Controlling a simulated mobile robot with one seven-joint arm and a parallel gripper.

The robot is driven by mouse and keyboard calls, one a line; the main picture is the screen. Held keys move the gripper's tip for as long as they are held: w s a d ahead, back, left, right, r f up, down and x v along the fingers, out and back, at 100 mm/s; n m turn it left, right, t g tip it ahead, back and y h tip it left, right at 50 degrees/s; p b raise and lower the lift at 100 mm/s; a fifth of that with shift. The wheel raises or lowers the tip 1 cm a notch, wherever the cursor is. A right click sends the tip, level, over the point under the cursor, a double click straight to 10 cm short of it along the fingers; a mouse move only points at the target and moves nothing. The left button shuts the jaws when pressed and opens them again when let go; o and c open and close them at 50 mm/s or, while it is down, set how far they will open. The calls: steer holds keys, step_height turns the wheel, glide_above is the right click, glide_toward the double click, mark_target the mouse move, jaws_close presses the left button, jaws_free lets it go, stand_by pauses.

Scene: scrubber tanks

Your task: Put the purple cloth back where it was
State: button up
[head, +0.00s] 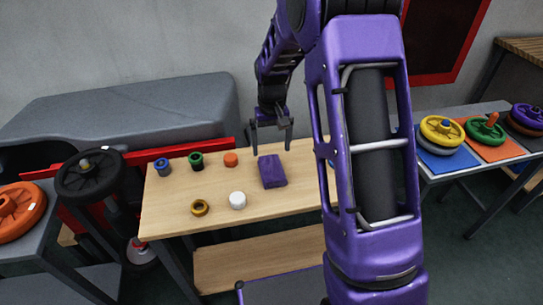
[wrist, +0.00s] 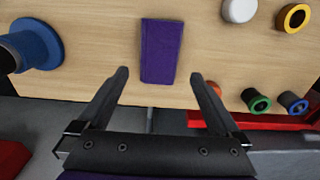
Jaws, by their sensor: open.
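The purple cloth (head: 272,171) is a folded, flat rectangular block lying on the light wooden table (head: 170,222), toward the right of the small objects. It also shows in the wrist view (wrist: 162,50), beyond my fingertips and roughly between their lines. My gripper (head: 271,148) is above the table's back edge, just behind the cloth in the head view. In the wrist view my gripper (wrist: 162,80) has its two fingers wide apart with nothing between them. The fingers appear apart from the cloth.
On the table are a blue ring (head: 162,166), a green ring (head: 196,160), an orange piece (head: 231,159), a yellow ring (head: 200,207) and a white cylinder (head: 238,200). A side table (head: 470,168) holds colored wheels.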

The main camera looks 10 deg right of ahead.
steer(key=shift+r, duration=2.2)
